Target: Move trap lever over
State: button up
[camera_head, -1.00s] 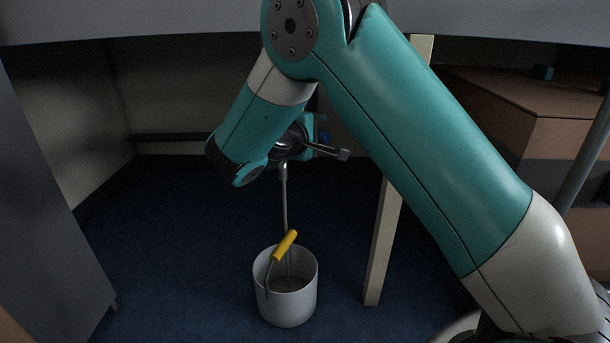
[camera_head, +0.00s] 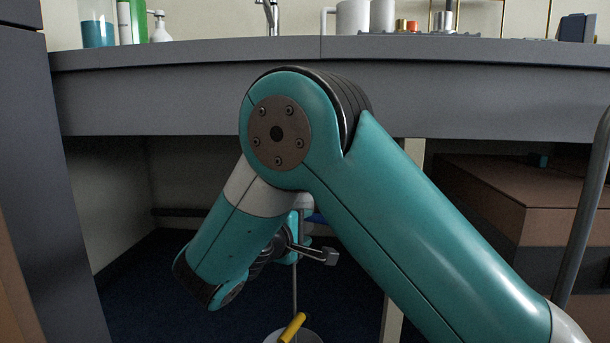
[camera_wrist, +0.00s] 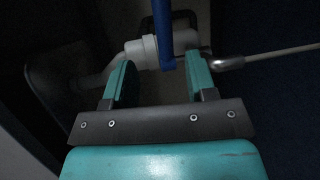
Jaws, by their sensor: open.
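The trap lever is a blue bar (camera_wrist: 163,34) in the wrist view, running down from the top edge. It lies in front of a pale pipe (camera_wrist: 142,50) and shows between my two teal fingers. My gripper (camera_wrist: 160,72) is open, with one finger on each side of the lever; I cannot tell whether either touches it. In the head view a small blue piece (camera_head: 316,218) shows under the table, partly behind my arm. My gripper (camera_head: 300,238) is there too, mostly hidden by my own arm.
A thin metal rod (camera_wrist: 268,55) runs close to my right finger in the wrist view. A bucket (camera_head: 314,339) with a yellow handle (camera_head: 292,327) stands below. The table edge (camera_head: 480,85) is above, a pale leg (camera_head: 392,318) and brown boxes (camera_head: 490,200) to the right.

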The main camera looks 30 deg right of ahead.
jog(key=s+a+r+g+y+p, duration=0.2)
jog(key=s+a+r+y+p, duration=0.2)
jog(key=s, duration=0.3)
jog(key=s+a+r+m+g+y+p, duration=0.1)
jog(key=s+a+r+g+y+p, duration=0.2)
jog(key=s+r+y+p, duration=0.3)
jog(key=s+a+r+g+y+p, duration=0.2)
jog(key=s+a+r+y+p, duration=0.3)
jog(key=s, duration=0.5)
jog(key=shift+s+g+p, duration=0.15)
jog(key=shift+g+p, duration=0.15)
jog(key=shift+p, duration=0.4)
jog(key=shift+r+y, duration=0.15)
jog(key=shift+y, duration=0.15)
